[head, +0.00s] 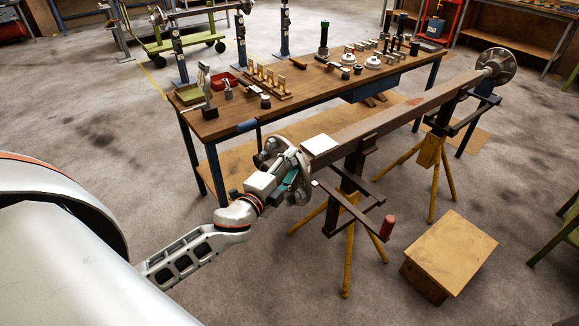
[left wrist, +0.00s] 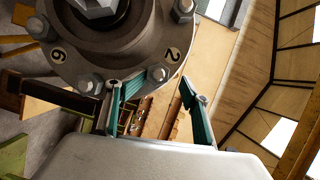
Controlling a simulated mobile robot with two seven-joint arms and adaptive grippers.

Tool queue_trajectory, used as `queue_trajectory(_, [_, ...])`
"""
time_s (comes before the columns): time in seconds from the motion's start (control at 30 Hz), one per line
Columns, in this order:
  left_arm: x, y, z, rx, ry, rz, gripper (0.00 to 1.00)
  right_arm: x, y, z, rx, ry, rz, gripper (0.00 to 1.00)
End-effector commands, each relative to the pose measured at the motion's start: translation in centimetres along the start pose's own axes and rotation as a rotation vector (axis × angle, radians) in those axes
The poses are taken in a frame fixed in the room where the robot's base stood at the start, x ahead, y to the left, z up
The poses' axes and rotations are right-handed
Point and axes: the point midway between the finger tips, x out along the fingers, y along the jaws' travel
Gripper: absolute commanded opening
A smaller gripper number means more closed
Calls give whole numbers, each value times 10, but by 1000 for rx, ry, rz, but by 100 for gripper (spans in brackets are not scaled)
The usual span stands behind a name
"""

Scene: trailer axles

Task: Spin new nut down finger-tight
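The wheel hub (head: 297,165) sits at the near end of the long axle beam (head: 410,112). In the left wrist view the hub's round flange (left wrist: 108,52) shows stamped digits and several studs with hex heads. A large silver hex nut (left wrist: 97,6) shows at the hub's centre, cut off by the top edge. I cannot tell whether it is the new nut or how far it is threaded. My left gripper (head: 288,182) is at the hub; in the wrist view its teal fingers (left wrist: 152,88) stand apart below the flange, with nothing between them. My right gripper is not in view.
Yellow stands (head: 352,205) hold the beam up. A workbench (head: 310,88) with several tools and parts stands behind it. A second hub (head: 496,65) is at the far end. A wooden box (head: 450,250) stands on the floor at right. The front floor is mostly clear.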

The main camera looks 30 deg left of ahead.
Motion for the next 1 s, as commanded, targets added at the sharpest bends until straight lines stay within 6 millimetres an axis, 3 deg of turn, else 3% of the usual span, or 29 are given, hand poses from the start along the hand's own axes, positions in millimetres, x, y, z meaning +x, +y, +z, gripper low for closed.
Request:
queue_trajectory(0.2, [0, -5, -6, -10, 13, -8, 41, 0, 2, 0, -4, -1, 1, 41])
queue_trajectory(0.37, [-14, -2, -6, -13, 13, -4, 41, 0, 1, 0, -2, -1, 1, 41])
queue_trajectory(0.8, [-91, 1, -1, -7, 3, 2, 41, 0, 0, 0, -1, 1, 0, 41])
queue_trajectory(1.0, [-112, 1, 0, -4, 1, 1, 41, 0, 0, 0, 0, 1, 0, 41])
